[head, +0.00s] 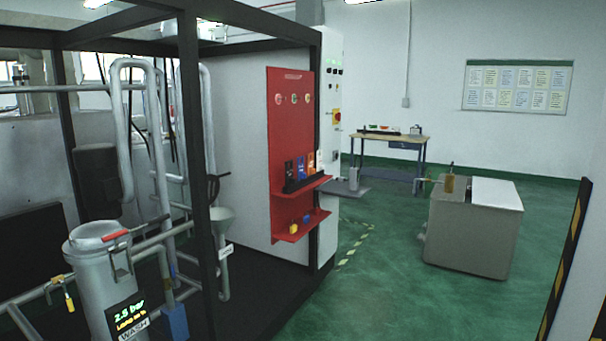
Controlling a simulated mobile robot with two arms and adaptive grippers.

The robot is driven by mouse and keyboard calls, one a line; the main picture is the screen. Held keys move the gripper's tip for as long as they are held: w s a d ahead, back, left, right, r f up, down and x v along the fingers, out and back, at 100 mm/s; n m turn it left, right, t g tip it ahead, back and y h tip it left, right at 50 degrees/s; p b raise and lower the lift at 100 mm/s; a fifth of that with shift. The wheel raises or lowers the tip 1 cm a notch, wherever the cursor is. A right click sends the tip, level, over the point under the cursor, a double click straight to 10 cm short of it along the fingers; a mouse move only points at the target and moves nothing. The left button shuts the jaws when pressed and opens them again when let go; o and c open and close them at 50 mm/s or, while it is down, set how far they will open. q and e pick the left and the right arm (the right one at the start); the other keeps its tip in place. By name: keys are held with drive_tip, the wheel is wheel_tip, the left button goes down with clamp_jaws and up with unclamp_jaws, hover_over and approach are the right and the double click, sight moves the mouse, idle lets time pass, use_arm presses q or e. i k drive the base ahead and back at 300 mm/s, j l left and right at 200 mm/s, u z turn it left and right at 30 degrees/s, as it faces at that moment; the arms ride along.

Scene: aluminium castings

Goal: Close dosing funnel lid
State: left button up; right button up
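A small grey funnel (222,214) stands on a vertical pipe inside the dark frame, left of the red panel. No separate lid on it can be made out at this size. A dark curved handle or wheel shows just above it. Nearer, at the lower left, a grey cylindrical vessel (92,262) has a round top with a red handle (101,241). Its display reads 2.5 bar, with a WASH label below. Neither of my grippers is in view.
Dark frame posts (192,170) and grey pipes (122,130) stand around the funnel. A red panel (290,130) with shelves is to its right. A grey tank (474,226) and a workbench (388,139) stand farther right. The green floor (375,270) between is clear.

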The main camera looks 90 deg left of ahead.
sight(213, 181)
drive_tip(key=u, duration=3.35)
drive_tip(key=i+l+u, duration=0.1)
drive_tip(key=i, duration=0.35)
drive_tip(key=i+l+u, duration=0.15)
drive_tip(key=i, duration=0.3)
drive_tip(key=i+l+u, duration=0.1)
drive_tip(key=i+l, duration=0.25)
drive_tip(key=i+j, duration=0.05)
drive_tip(key=i, duration=0.05)
